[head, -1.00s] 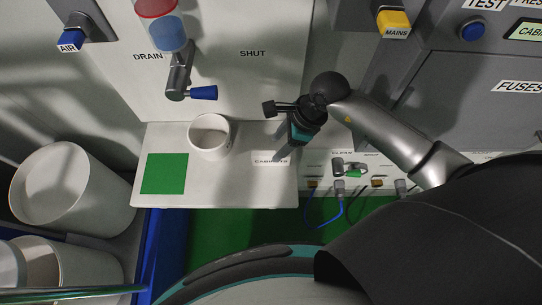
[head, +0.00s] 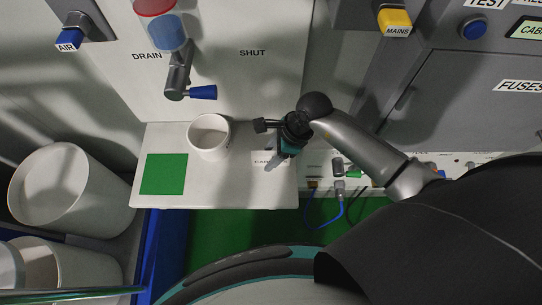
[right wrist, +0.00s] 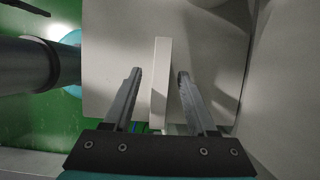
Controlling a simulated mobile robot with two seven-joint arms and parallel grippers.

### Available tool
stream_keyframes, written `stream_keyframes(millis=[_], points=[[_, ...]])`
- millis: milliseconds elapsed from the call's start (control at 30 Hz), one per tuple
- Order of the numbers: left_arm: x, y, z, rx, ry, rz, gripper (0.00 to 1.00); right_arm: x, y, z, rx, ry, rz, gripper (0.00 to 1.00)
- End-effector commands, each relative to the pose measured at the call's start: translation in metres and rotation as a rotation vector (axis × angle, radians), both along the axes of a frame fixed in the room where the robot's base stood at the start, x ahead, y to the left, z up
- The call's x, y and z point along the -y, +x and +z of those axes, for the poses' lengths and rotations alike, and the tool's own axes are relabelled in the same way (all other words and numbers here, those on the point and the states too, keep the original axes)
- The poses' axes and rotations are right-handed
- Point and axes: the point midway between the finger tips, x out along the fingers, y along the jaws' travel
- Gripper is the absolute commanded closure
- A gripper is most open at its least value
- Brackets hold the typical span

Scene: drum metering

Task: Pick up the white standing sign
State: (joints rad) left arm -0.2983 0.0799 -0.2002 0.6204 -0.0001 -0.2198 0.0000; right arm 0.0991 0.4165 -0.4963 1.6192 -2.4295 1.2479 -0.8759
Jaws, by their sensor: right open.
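The white standing sign (head: 262,161) is at the right part of the white shelf (head: 225,190) in the head view. Its dark lettering is partly hidden by my right gripper (head: 272,164). In the right wrist view the sign (right wrist: 161,90) shows from above as a narrow white slab. My right gripper (right wrist: 159,76) is open, with one finger on each side of the sign and a visible gap on both sides. The sign's base is hard to make out. My left gripper is not in view.
A white cup (head: 209,137) stands on the shelf beside a green square (head: 163,174). A drain valve with a blue handle (head: 203,92) is above. White buckets (head: 70,185) are at the left. A blue cable (head: 338,208) hangs at the right, below the shelf.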

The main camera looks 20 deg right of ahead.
Motion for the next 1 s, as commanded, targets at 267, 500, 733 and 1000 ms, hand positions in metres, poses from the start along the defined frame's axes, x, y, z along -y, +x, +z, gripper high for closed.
stream_keyframes(millis=[267,500,733,1000], points=[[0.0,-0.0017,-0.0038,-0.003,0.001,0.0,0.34,0.0006,-0.0001,-0.0044,0.0,-0.002,0.001,0.43],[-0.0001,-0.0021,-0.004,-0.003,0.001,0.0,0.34,0.0003,-0.0002,-0.0047,0.0,-0.001,0.0,0.43],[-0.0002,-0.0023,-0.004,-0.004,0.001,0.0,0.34,0.0003,-0.0001,-0.0046,0.0,0.0,0.0,0.58],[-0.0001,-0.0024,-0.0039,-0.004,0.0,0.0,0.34,0.0002,-0.0001,-0.0045,0.0,0.0,0.0,0.89]])
